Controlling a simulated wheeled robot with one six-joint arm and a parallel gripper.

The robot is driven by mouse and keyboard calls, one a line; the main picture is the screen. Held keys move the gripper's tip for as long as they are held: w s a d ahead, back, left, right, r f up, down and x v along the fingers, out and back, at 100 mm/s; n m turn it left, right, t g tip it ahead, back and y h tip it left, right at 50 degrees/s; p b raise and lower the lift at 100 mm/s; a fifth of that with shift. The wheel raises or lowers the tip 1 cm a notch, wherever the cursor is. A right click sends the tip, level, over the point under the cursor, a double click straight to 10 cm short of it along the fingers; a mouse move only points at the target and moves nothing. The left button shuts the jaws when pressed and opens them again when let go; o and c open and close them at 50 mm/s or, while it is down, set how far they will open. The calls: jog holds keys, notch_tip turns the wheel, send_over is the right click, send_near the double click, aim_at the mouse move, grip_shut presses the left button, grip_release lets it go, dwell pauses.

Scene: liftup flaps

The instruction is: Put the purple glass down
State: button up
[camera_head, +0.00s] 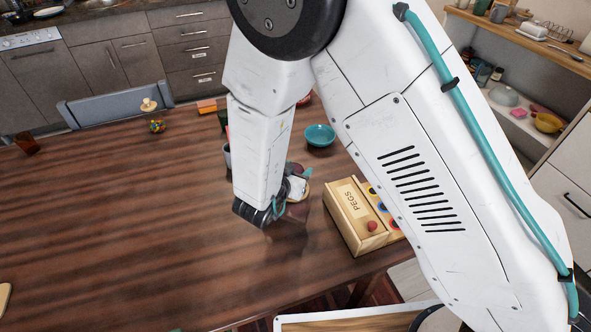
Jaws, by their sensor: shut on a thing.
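My gripper (298,187) is low over the wooden table, left of the pegs box, and is mostly hidden behind my own white arm. Much of the glass is covered by the wrist and fingers. I cannot tell whether its base touches the table (130,220).
A wooden box marked PEGS (350,208) with coloured pegs stands right of the gripper. A teal bowl (320,134) is behind it, and a grey cup (227,156) is left of my forearm. A candy jar (155,121) stands further back. The table's left side is mostly clear.

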jog(key=o, duration=1)
jog(key=shift+f, duration=0.15)
jog(key=shift+o, duration=0.2)
jog(key=shift+r, duration=0.2)
jog(key=v, duration=1.2)
jog(key=shift+a, duration=0.1)
